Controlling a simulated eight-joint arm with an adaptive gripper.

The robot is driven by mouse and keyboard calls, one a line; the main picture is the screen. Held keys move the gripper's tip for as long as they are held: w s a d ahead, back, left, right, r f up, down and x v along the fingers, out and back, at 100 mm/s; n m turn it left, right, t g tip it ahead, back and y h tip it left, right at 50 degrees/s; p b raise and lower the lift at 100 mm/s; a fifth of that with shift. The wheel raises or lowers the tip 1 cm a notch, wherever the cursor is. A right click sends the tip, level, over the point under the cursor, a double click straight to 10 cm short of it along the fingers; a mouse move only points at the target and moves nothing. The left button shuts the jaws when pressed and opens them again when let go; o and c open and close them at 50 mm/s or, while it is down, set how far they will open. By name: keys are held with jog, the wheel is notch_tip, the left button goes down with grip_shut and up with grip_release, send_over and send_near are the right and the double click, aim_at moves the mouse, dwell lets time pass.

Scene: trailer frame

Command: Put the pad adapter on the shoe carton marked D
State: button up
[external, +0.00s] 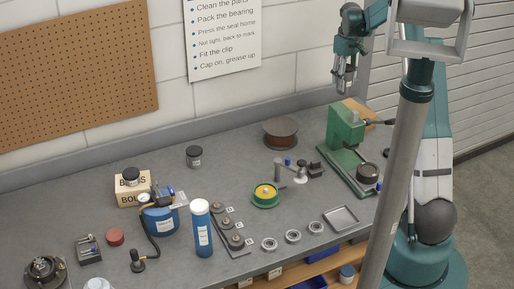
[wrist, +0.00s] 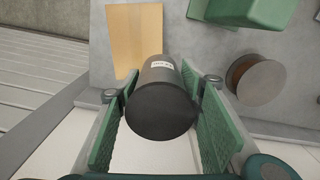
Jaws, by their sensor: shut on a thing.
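My gripper (external: 345,84) is raised above the back right of the bench, near the wall. In the wrist view my gripper (wrist: 160,120) is shut on a dark grey cylinder (wrist: 162,105) with a small white label, too small to read. I cannot tell from its label whether it is the pad adapter. A tan, flat-topped carton-like thing (wrist: 135,35) lies beyond the cylinder in the wrist view; part of it shows behind the green press in the external view (external: 371,115). No letter D is readable on it.
The green press (external: 345,130) stands below my gripper, with a brown spool (external: 281,132) to its left. A bolts box (external: 130,192) carries a dark jar (external: 131,176); another dark jar (external: 194,156) stands on the bench. Bench space between that jar and the spool is clear.

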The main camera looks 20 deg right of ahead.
jog(key=m, duration=0.1)
send_over(359, 109)
jog(key=shift+r, duration=0.3)
jog(key=shift+f, duration=0.15)
jog(key=shift+f+p, duration=0.3)
jog(key=shift+f, duration=2.7)
jog(key=shift+f, duration=1.85)
jog(key=shift+f, duration=0.15)
jog(key=o, duration=1.4)
jog(key=shift+o, duration=0.2)
